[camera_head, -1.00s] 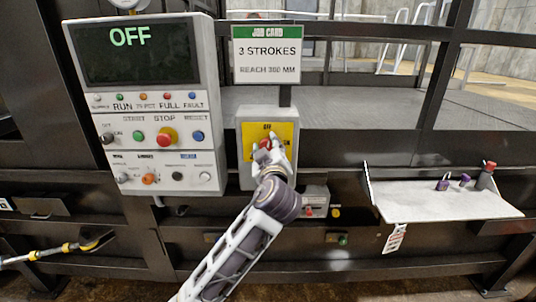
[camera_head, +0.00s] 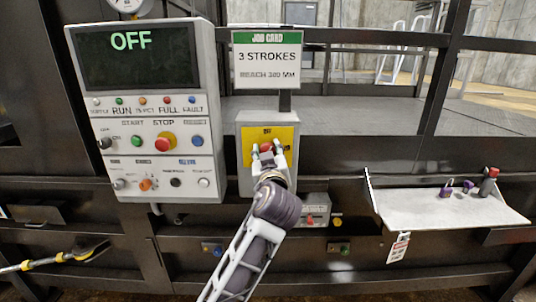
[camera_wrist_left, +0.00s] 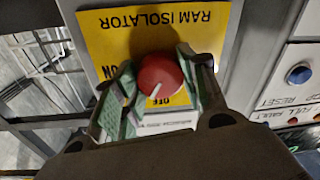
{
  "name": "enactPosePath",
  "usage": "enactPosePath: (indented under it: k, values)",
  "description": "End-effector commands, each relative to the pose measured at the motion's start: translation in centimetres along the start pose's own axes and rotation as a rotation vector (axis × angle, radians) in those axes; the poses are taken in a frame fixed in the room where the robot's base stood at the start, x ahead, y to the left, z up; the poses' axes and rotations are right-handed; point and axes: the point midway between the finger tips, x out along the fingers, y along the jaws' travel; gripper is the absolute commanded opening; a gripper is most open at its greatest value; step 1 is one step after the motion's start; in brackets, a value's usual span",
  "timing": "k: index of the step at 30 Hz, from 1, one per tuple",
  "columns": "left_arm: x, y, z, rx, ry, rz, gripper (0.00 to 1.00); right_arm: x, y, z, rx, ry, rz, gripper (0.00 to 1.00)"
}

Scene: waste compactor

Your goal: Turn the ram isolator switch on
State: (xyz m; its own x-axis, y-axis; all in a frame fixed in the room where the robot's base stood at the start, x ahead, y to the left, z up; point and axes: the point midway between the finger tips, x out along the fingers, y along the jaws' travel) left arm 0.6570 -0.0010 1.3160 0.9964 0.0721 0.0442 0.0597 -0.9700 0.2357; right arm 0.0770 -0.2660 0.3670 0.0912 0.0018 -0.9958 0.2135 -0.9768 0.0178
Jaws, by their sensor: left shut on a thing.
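The ram isolator switch is a red round knob (camera_head: 266,147) on a yellow plate (camera_head: 284,134) on a grey box, right of the control panel. In the left wrist view the knob (camera_wrist_left: 160,76) appears upside down with its plate. Its white pointer line lies close to the OFF label, tilted slightly toward the ON side. My left gripper (camera_head: 267,154) is shut on the knob; in the wrist view its green-padded fingers (camera_wrist_left: 160,84) sit on both sides of it. The right gripper is not in view.
The control panel (camera_head: 150,105) stands left, its screen reading OFF. A job card (camera_head: 267,60) hangs above the isolator. A shelf (camera_head: 440,210) with padlocks and a red-topped object is at the right. A yellow-and-black tool (camera_head: 60,257) is at lower left.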

Motion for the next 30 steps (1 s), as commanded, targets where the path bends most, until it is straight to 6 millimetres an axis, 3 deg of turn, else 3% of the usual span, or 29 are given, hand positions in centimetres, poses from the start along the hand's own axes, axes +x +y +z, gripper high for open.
enactPosePath:
  k: [14, 30]
  values:
    - [0.0, 0.0, 0.1, 0.357, 0.017, 0.021, 0.18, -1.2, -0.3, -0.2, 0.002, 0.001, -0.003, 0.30]
    - [0.0, 0.1, 0.1, 0.818, 0.044, 0.050, 0.18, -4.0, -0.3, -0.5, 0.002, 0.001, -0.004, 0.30]
